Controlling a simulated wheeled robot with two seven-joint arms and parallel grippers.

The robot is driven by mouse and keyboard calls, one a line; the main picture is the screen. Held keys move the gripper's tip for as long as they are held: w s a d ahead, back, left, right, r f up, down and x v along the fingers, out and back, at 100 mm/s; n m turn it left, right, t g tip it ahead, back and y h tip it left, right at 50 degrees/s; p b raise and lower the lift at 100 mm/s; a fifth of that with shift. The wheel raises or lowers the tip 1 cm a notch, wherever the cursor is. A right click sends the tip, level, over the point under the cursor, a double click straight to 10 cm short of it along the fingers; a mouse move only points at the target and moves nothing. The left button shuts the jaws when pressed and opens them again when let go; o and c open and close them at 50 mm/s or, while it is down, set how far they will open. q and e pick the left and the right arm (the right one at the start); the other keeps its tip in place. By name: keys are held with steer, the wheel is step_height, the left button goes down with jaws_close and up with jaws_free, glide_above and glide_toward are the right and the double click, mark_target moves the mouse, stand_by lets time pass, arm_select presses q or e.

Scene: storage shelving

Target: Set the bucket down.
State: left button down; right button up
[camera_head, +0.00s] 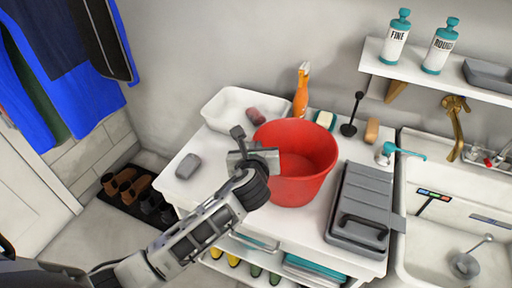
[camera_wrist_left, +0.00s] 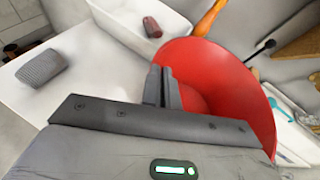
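The red bucket (camera_head: 313,170) is upright and looks empty, at the middle of the white counter (camera_head: 213,205). I cannot tell whether its base touches the counter top. My left gripper (camera_head: 262,160) is at the bucket's left rim, with its fingers close together on the rim. In the left wrist view the bucket (camera_wrist_left: 225,85) fills the right side, and the fingers (camera_wrist_left: 164,88) pinch its near-left edge. The bucket's lower left side is hidden by my wrist. My right gripper is not in view.
A grey case (camera_head: 362,200) lies right of the bucket, beside the sink (camera_head: 415,240). A white tray (camera_head: 222,105), an orange bottle (camera_head: 301,92), a black brush (camera_head: 350,128) and a soap block (camera_head: 325,119) are behind. A grey sponge (camera_head: 188,166) lies left, with bare counter around it.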

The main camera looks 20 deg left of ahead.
arm_select(q)
steer(key=c, duration=1.7)
jaws_free()
steer(key=shift+s+r, duration=0.15)
steer(key=shift+s, duration=0.05)
steer(key=v, duration=1.1)
steer(key=shift+s+d+f+n+g+h, duration=0.1)
steer(key=shift+s+f+n+g+h, duration=0.75)
steer(key=shift+s+f+n, duration=2.85)
steer(key=shift+s+a+f+n+g+h, duration=0.15)
steer(key=shift+s+f+n+h, duration=0.4)
steer(key=shift+f+n+h, duration=3.3)
steer(key=shift+s+d+f+n+g+y, duration=0.15)
steer(key=shift+s+f+n+g+y, duration=0.95)
steer(key=shift+n, duration=5.55)
